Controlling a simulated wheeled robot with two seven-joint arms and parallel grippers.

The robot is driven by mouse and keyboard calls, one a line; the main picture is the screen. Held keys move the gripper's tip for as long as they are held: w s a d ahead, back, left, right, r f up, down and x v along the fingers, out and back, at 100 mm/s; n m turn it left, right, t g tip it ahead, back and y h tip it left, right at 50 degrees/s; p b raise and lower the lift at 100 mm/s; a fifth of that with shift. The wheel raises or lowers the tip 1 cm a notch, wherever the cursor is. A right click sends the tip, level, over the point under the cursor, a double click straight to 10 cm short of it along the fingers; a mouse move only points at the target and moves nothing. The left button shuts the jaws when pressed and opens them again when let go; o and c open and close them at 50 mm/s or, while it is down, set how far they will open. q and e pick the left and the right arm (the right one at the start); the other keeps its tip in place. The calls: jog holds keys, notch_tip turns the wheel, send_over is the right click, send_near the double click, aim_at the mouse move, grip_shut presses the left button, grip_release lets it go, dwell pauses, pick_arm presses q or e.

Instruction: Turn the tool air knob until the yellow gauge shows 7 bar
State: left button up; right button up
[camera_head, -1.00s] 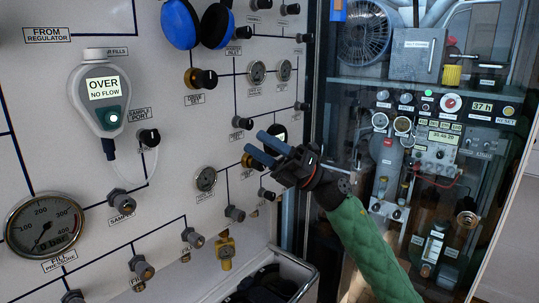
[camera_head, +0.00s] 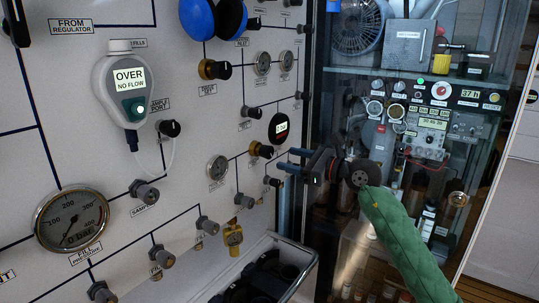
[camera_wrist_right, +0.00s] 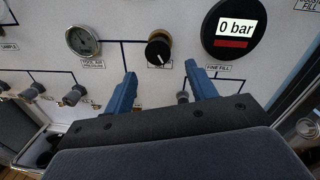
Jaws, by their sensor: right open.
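A black knob on a brass base (camera_head: 260,149) is on the panel; it also shows in the right wrist view (camera_wrist_right: 158,50), its label too small to read. Just beside it is a round dark gauge (camera_head: 281,127), which reads "0 bar" above a red strip in the right wrist view (camera_wrist_right: 234,28). My left gripper is not seen.
A second brass-based knob (camera_head: 214,69) sits higher on the panel. Glass cabinet (camera_head: 420,70) stands right; a metal-railed bin (camera_head: 292,243) is below.

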aim_at(271, 154)
jog(key=shift+w+a+r, duration=0.15)
jog(key=shift+a, duration=0.4)
jog(key=p+x, duration=0.2)
jog(key=x, duration=0.3)
jog(key=shift+w+a, duration=0.2)
jog(key=shift+a, duration=0.05)
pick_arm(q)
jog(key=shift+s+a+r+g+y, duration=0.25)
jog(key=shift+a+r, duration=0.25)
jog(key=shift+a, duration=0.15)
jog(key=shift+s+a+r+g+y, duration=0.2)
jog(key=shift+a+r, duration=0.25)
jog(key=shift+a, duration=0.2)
pick_arm(e)
jog(key=shift+w+a, duration=0.3)
jog(key=shift+a, duration=0.2)
